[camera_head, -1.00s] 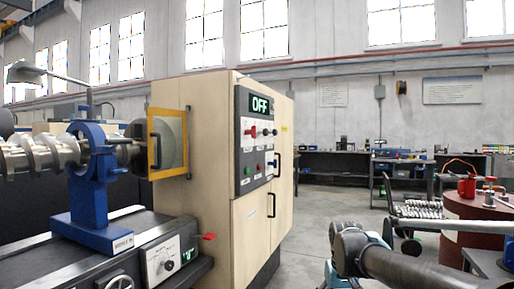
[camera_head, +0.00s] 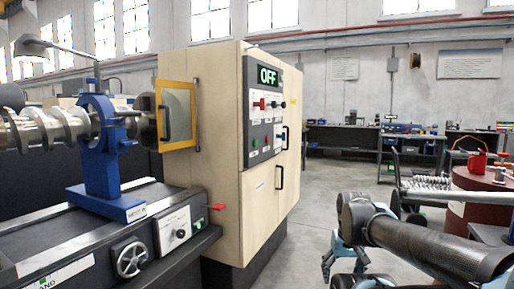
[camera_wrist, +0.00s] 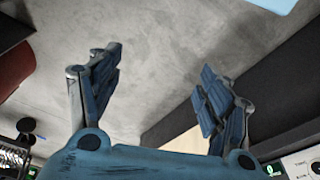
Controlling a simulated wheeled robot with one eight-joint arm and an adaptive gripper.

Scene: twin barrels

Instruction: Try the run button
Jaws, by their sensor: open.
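The control panel (camera_head: 265,120) is a dark plate on the pale wooden machine cabinet in the head view. Its lit display (camera_head: 267,75) reads OFF in green. Below it are red and black knobs and several small buttons; the labels are too small to read, so I cannot tell which is the run button. My gripper (camera_wrist: 160,80) is open and empty in the wrist view, its blue fingers spread above the grey floor. In the head view my arm is at the lower right, with the gripper low, right of the cabinet and apart from the panel.
A lathe bed (camera_head: 100,235) with a blue steady rest (camera_head: 100,150) stands left of the cabinet. A yellow-framed guard (camera_head: 178,115) and a cabinet handle (camera_head: 280,177) stick out. A red-brown barrel (camera_head: 480,195) stands at the right. Floor between cabinet and arm is clear.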

